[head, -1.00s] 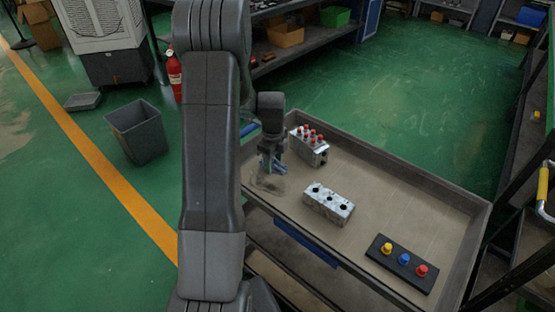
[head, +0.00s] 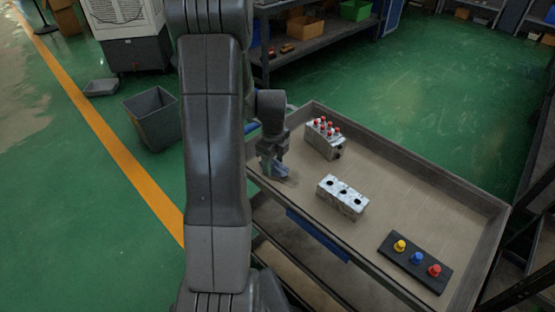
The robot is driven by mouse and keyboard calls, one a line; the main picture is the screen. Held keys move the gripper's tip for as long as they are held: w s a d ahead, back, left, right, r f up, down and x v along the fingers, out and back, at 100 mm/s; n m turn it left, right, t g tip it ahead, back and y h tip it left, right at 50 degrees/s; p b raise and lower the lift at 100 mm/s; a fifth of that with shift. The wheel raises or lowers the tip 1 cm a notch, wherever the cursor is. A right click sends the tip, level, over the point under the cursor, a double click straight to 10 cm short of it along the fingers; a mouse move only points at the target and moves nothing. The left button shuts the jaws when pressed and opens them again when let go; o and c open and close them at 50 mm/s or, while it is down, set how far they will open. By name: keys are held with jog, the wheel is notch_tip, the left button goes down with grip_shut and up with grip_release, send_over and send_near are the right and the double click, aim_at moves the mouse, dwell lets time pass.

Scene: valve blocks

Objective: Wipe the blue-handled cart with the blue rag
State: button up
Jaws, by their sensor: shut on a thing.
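The cart (head: 410,205) has a tan-grey top tray with raised edges, and its blue handle (head: 251,127) shows partly behind my arm. My gripper (head: 272,163) is over the tray's left end, pointing down. It is shut on the blue rag (head: 276,169), a small blue-grey piece low at the tray surface. Whether the rag touches the surface I cannot tell for certain. A faint dark smudge (head: 290,181) shows on the tray just beside the rag. My arm hides the area left of the gripper.
On the tray stand a valve block with red knobs (head: 325,138), a grey block with dark holes (head: 342,196), and a black plate with yellow, blue and red knobs (head: 416,262). A grey bin (head: 153,120) stands on the floor at left.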

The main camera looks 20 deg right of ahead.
aim_at(265, 176)
jog(key=shift+s+a+f+b, duration=0.1)
jog(key=shift+s+a+b, duration=0.25)
jog(key=shift+a, duration=0.6)
jog(key=shift+s+a+f+b, duration=0.1)
jog(key=shift+s+a, duration=0.35)
jog(key=shift+a, duration=0.45)
jog(key=shift+r, duration=0.1)
jog(key=shift+r+p, duration=2.2)
jog(key=shift+r, duration=0.8)
notch_tip(265, 176, up, 3)
jog(key=shift+p, duration=1.05)
